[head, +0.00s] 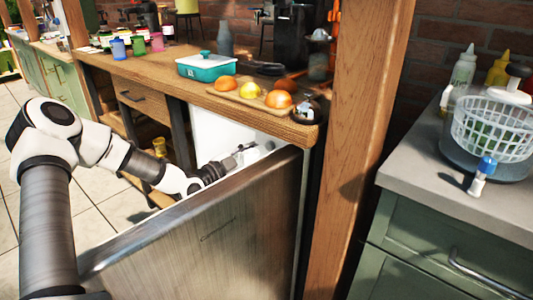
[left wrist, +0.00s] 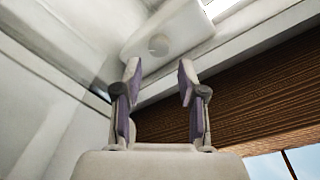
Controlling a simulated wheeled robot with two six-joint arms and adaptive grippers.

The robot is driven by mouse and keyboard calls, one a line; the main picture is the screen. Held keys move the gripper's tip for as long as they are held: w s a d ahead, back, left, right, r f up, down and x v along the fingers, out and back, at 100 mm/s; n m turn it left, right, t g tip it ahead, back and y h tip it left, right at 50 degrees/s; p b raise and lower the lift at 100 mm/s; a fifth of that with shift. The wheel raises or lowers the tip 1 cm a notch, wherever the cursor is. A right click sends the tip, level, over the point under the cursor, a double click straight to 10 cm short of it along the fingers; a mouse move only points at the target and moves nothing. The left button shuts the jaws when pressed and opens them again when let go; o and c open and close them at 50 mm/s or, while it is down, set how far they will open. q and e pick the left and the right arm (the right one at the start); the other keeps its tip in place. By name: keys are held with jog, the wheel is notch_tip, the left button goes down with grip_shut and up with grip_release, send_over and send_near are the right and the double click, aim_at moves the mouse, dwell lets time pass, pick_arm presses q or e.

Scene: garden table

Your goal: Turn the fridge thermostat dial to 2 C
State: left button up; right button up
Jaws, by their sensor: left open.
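The fridge door (head: 210,225) stands open below the wooden counter in the head view, and the white fridge interior (head: 208,125) shows behind it. My left gripper (head: 243,149) reaches over the door into the fridge. In the left wrist view my left gripper (left wrist: 157,80) is open, with nothing between its fingers. The thermostat dial (left wrist: 159,43) is a small round pale knob on a white housing (left wrist: 190,30) under the fridge ceiling. It appears just beyond and between the fingertips, apart from them. Its markings are too small to read. My right gripper is not in view.
The wooden counter (head: 150,75) above the fridge holds a teal dish (head: 207,67), a board with fruit and several cups. A wooden post (head: 355,130) stands right of the fridge. A grey counter (head: 430,185) with a white basket (head: 493,130) is at the right.

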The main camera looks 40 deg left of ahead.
aim_at(268, 146)
pick_arm(q)
jog(key=w, duration=0.1)
jog(key=w+b, duration=0.1)
jog(key=w, duration=0.1)
jog(key=w+d, duration=0.1)
jog(key=shift+w+f, duration=0.15)
jog(key=shift+f, duration=0.1)
jog(key=shift+w+r, duration=0.15)
jog(key=shift+w, duration=0.15)
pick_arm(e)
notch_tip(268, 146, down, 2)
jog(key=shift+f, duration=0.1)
pick_arm(q)
jog(key=shift+c, duration=0.2)
grip_shut()
jog(key=shift+r, duration=0.1)
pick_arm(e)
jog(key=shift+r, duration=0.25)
